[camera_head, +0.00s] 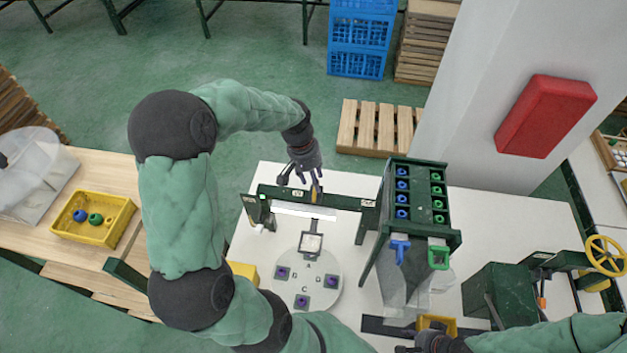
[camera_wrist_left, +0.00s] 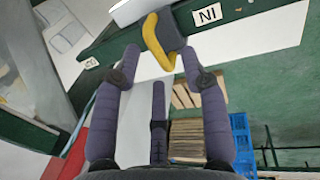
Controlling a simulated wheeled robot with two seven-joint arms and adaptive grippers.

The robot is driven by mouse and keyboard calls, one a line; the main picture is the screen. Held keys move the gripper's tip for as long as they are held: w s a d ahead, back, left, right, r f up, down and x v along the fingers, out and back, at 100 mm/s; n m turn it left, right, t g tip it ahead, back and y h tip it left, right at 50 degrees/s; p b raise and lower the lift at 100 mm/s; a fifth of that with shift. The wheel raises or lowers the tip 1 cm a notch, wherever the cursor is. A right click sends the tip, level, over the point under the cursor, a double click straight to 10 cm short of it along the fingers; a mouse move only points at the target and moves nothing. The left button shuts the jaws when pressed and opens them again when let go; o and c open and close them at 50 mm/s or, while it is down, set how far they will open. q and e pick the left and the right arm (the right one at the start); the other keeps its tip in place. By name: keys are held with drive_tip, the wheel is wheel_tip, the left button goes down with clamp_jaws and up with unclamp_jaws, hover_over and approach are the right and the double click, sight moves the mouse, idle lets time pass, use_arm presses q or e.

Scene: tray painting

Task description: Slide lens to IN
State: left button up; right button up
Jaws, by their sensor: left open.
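A dark green rail (camera_head: 340,200) spans the white table, with a slider that has a yellow handle (camera_head: 314,195). A square framed lens (camera_head: 311,243) hangs from the slider over the round plate's upper edge. In the left wrist view the yellow handle (camera_wrist_left: 154,44) lies at the fingertips, beside the upside-down IN label (camera_wrist_left: 208,14). My left gripper (camera_head: 304,176) is open behind the rail. Its spread fingers (camera_wrist_left: 162,62) also show in the left wrist view; contact with the handle is unclear. My right gripper (camera_head: 437,338) is at the bottom, its jaws unclear.
The round plate (camera_head: 327,285) carries several dark pads with purple tops and letters. A green rack (camera_head: 417,190) with blue and green rings stands to the right. A yellow tray (camera_head: 120,222) with balls sits at left. A green device with a yellow handwheel (camera_head: 604,254) is far right.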

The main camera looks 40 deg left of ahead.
use_arm(q)
wheel_tip(320, 180, up, 10)
drive_tip(key=s+a, duration=0.1)
drive_tip(key=shift+a, duration=0.35)
idle(0.4)
